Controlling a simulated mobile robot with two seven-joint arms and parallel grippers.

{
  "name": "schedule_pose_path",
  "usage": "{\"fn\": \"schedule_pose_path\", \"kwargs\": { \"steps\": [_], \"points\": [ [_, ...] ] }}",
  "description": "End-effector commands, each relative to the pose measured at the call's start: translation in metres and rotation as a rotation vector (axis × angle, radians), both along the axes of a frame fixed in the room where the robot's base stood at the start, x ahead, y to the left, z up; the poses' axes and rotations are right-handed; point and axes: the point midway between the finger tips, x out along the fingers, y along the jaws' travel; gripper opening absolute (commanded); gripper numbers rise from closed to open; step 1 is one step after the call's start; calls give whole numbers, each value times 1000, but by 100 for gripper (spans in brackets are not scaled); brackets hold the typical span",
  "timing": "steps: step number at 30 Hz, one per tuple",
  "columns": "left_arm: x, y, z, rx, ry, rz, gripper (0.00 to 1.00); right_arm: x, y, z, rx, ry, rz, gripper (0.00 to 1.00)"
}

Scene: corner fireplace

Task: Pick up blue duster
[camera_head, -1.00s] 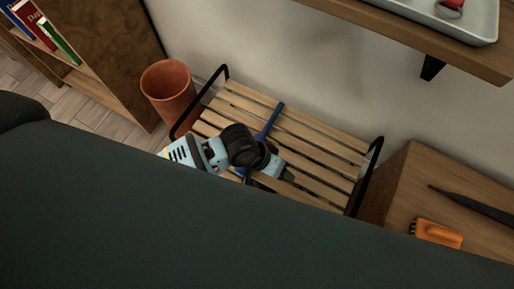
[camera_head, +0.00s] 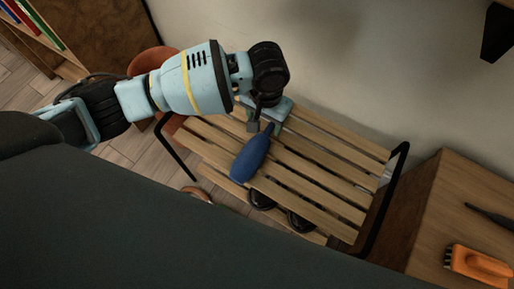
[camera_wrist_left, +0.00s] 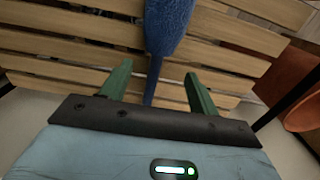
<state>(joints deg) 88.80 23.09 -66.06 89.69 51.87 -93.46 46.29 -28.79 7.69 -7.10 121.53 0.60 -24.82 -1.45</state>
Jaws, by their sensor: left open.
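The blue duster (camera_head: 252,155) lies on the slatted wooden bench (camera_head: 335,165), its thick blue head toward the front and its handle end hidden by my gripper. My left gripper (camera_head: 265,127) is over the bench, at the handle end of the duster. In the left wrist view, the two green fingers of my left gripper (camera_wrist_left: 158,72) are spread apart, and the thin handle of the duster (camera_wrist_left: 167,28) runs between them. I cannot tell how far the fingers are above the slats. My right gripper is not in view.
A terracotta pot (camera_head: 152,60) stands behind my left arm. Dark objects (camera_head: 300,221) show beneath the bench's front. To the right, a wooden cabinet (camera_head: 440,215) holds an orange brush (camera_head: 478,266) and a dark tool (camera_head: 490,214). A bookshelf (camera_head: 62,38) is at upper left.

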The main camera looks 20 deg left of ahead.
Motion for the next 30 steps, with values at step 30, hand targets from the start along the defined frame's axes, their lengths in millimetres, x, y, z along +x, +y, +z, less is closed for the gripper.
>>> {"fn": "schedule_pose_path", "kwargs": {
  "steps": [30],
  "points": [
    [2,-3,-77,-1,1,0,61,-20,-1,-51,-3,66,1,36]
  ]
}}
